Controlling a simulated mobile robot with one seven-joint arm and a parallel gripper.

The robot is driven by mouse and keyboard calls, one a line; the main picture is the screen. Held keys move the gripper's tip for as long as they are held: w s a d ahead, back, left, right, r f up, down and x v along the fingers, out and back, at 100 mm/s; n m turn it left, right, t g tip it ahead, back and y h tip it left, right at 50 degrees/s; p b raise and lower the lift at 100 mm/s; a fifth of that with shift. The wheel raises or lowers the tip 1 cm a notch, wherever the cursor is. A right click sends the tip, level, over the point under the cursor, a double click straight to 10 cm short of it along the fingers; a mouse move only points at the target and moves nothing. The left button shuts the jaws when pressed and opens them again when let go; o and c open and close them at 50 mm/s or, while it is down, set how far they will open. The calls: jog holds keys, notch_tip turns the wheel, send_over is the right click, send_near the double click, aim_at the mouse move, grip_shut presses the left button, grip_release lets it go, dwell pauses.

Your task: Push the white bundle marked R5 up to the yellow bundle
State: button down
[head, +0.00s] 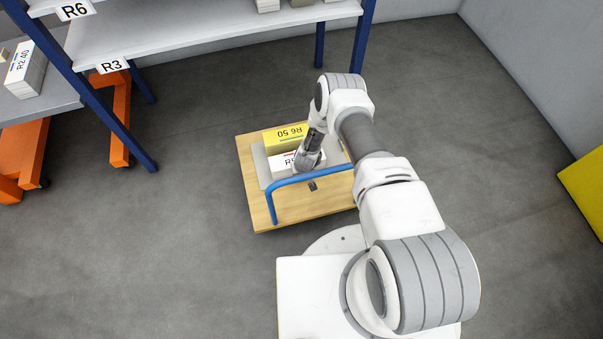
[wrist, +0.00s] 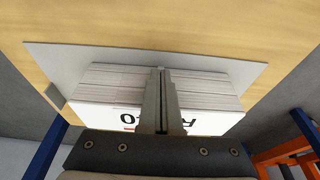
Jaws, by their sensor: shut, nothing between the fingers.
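The white bundle (head: 283,161) lies on a grey sheet on a wooden cart top. The yellow bundle is not visible in the wrist view.
The wooden cart top (head: 262,212) has a blue rail (head: 305,178) along its near side, close to my gripper. A shelf (head: 200,35) with blue posts stands at the upper left. Orange supports (head: 119,130) stand below it. The floor around the cart is clear.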

jog(key=shift+w+a+r, duration=0.1)
jog(key=shift+w+a, duration=0.1)
jog(key=shift+w, duration=0.65)
jog(key=shift+w+a, duration=0.2)
jog(key=shift+w, duration=0.6)
jog(key=shift+r, duration=0.15)
